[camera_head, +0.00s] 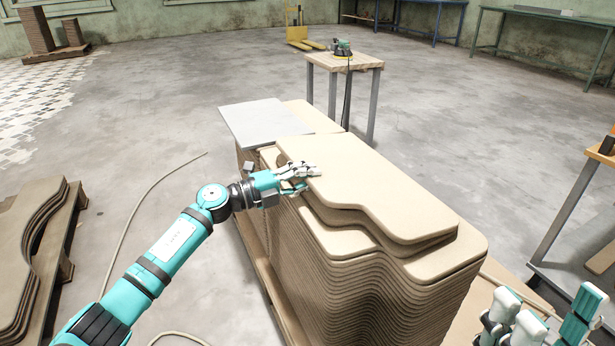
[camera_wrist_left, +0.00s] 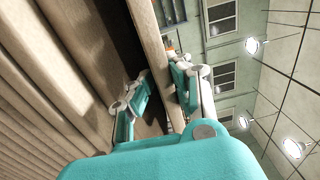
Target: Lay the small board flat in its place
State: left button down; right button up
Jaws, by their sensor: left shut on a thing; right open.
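The small board (camera_head: 375,190) is a tan panel with a wavy edge, above the tall stack of similar curved boards (camera_head: 365,290). My left gripper (camera_head: 305,180) is shut on its left edge. In the left wrist view the board (camera_wrist_left: 155,50) passes between the fingers (camera_wrist_left: 160,93), with the stack's layered edges (camera_wrist_left: 50,90) to the left. A shadowed gap shows under the board's near end, so that end sits above the layer below. Whether its far end touches the stack is hidden. My right gripper (camera_head: 530,320) is open and empty at the lower right, partly cut off.
A grey sheet (camera_head: 265,122) lies at the stack's far end. A small wooden table (camera_head: 345,62) with a teal tool stands behind. A pallet of brown boards (camera_head: 30,250) is at the left, a bench (camera_head: 585,210) at the right. A cable (camera_head: 140,205) crosses the floor.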

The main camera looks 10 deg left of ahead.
pick_arm(q)
jog(key=shift+w+d+r, duration=0.15)
jog(key=shift+w+d, duration=0.1)
jog(key=shift+d, duration=0.05)
dwell(0.6)
jog(key=c, duration=1)
grip_release()
jog(key=shift+s+f, duration=0.1)
jog(key=shift+f, duration=0.1)
